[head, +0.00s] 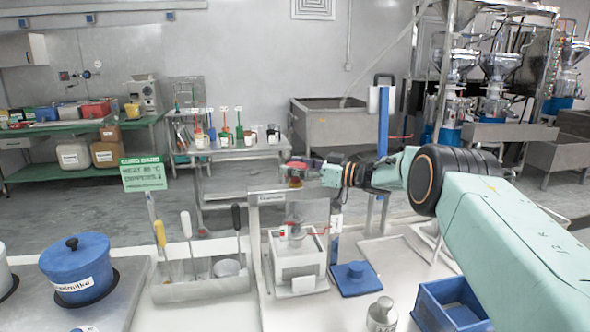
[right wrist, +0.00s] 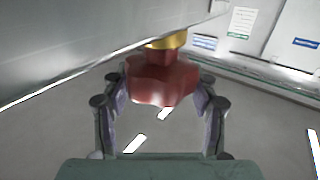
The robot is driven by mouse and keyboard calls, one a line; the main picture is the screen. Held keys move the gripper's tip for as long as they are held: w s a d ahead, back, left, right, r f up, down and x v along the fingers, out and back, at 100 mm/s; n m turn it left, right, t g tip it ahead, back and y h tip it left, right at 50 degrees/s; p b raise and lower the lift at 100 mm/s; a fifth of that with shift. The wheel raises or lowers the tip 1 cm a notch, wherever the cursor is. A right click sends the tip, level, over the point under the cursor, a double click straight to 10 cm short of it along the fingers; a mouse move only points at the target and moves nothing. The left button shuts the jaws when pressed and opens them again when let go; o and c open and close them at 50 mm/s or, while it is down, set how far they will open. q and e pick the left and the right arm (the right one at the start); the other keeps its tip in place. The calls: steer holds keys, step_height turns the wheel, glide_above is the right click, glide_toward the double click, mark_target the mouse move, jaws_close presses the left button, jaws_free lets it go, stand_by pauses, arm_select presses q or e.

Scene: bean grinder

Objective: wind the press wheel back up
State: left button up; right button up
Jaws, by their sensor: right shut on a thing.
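The press (head: 267,197) is a metal frame standing on the bench, with a white box-like mould (head: 297,268) inside it. The red lobed press wheel (right wrist: 160,82) fills the middle of the right wrist view, with a yellow collar (right wrist: 167,41) beyond it. My right gripper (head: 303,171) reaches in from the right to the top of the press. Its two fingers are on either side of the wheel and shut on it. In the head view the gripper partly hides the wheel. My left gripper is not in view.
A rack with upright tools (head: 203,291) and a blue lidded pot (head: 78,268) stand left of the press. A blue square lid (head: 355,278), a small metal bottle (head: 381,315) and a blue crate (head: 428,305) lie to its right. A sign (head: 143,174) stands behind the rack.

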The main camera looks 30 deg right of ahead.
steer(key=shift+d+r, duration=0.15)
steer(key=shift+r, duration=0.3)
steer(key=o, duration=1.2)
steer(key=shift+s, duration=0.15)
steer(key=shift+f, duration=0.2)
steer(key=shift+f, duration=0.1)
steer(key=v, duration=1.1)
steer(key=shift+s+d, duration=0.2)
steer(key=shift+s, duration=0.15)
steer(key=shift+w, duration=0.1)
